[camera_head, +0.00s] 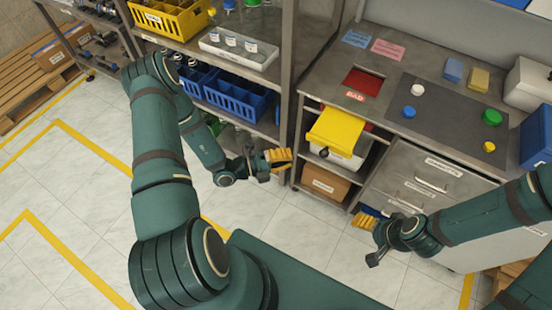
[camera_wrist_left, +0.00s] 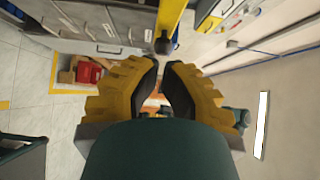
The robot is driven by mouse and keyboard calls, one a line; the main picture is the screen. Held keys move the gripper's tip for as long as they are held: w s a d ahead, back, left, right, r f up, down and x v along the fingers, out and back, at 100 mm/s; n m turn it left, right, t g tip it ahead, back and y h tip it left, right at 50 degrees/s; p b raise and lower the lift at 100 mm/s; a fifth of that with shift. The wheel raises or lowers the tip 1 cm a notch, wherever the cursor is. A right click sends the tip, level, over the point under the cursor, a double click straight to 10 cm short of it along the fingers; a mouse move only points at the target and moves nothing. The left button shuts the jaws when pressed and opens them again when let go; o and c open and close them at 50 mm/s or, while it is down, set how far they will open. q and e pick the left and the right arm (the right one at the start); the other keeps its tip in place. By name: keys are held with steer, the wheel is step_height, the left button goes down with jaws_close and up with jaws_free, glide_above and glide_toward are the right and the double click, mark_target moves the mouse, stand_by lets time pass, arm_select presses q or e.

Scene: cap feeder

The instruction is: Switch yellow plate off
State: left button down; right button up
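The yellow plate (camera_head: 338,128) sits tilted on the front of the bench, above a white bin, with a dark round knob (camera_head: 324,152) at its lower edge. In the left wrist view the plate (camera_wrist_left: 172,14) shows as a yellow strip at the top, with the dark knob (camera_wrist_left: 163,43) just beyond my fingertips. My left gripper (camera_head: 283,158) is left of the plate, apart from it. In the wrist view its fingers (camera_wrist_left: 161,72) are drawn close together, with nothing held. My right gripper (camera_head: 364,220) is below the bench front; its finger gap is hidden.
A shelf post (camera_head: 287,80) stands close to the left gripper, beside shelves with blue crates (camera_head: 237,96). A cardboard box (camera_head: 325,183) is under the white bin. Drawers (camera_head: 420,180) lie right of the plate. Colored caps and blocks stand on the bench top.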

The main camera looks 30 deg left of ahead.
mark_target(324, 116)
arm_select(q)
steer(key=w+d, duration=0.1)
steer(key=w, duration=0.1)
steer(key=w+d, duration=0.2)
steer(key=w, duration=0.1)
steer(key=shift+w, duration=0.8)
steer(key=w+b, duration=0.2)
steer(key=w, duration=0.5)
steer(key=w+b, duration=0.3)
steer(key=w, duration=0.3)
steer(key=shift+w+d+f+b, duration=0.15)
steer(key=shift+w+d+b, duration=0.05)
steer(key=shift+w+b, duration=0.15)
steer(key=shift+w, duration=0.2)
steer(key=shift+s, duration=0.1)
